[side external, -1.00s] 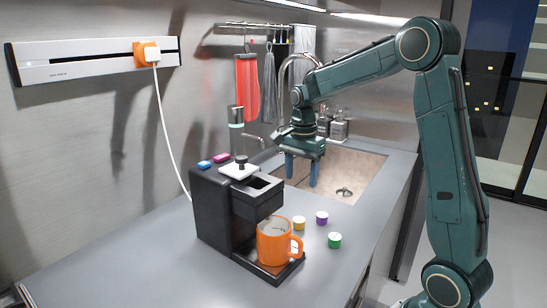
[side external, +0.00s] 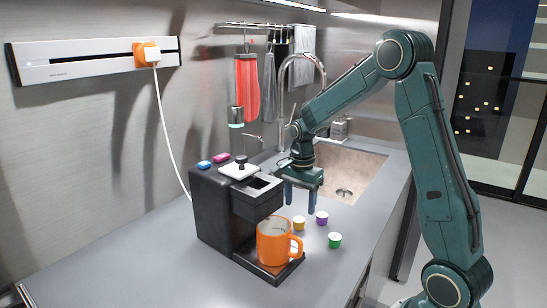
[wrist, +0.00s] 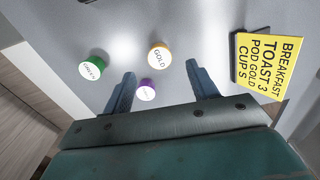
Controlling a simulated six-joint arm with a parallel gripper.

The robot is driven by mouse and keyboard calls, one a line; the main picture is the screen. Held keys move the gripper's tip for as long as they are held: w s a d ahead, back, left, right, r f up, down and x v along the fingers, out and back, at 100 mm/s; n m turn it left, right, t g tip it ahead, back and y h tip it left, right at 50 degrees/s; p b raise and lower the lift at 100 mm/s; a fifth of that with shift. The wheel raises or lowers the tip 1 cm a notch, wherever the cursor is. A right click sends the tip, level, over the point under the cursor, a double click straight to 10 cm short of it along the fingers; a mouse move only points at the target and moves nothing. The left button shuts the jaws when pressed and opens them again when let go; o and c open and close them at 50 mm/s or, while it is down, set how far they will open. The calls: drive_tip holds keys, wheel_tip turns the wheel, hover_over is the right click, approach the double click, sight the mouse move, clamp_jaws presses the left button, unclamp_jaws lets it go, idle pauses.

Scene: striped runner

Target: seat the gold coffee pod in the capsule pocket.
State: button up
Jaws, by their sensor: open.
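The gold coffee pod (side external: 299,223) stands on the grey counter beside the coffee machine (side external: 213,215). Its lid, marked GOLD, faces up in the wrist view (wrist: 159,55). My gripper (side external: 300,203) is open and empty, pointing down above the counter just behind the pod. In the wrist view the fingers (wrist: 162,80) are spread apart, and the gold pod lies beyond their tips, between their lines. On top of the machine is a dark rectangular opening (side external: 258,183), apparently the capsule pocket, in front of a pale plate with a black knob (side external: 240,166). Its inside is hidden.
A purple pod (side external: 321,218) and a green pod (side external: 334,240) stand close to the gold one. An orange mug (side external: 274,243) is on the machine's drip tray. A yellow card (wrist: 264,66) reads "POD GOLD". A sink (side external: 350,172) lies behind.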

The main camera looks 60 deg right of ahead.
sight(299, 219)
drive_tip(key=shift+f, duration=2.55)
drive_tip(key=c, duration=1.1)
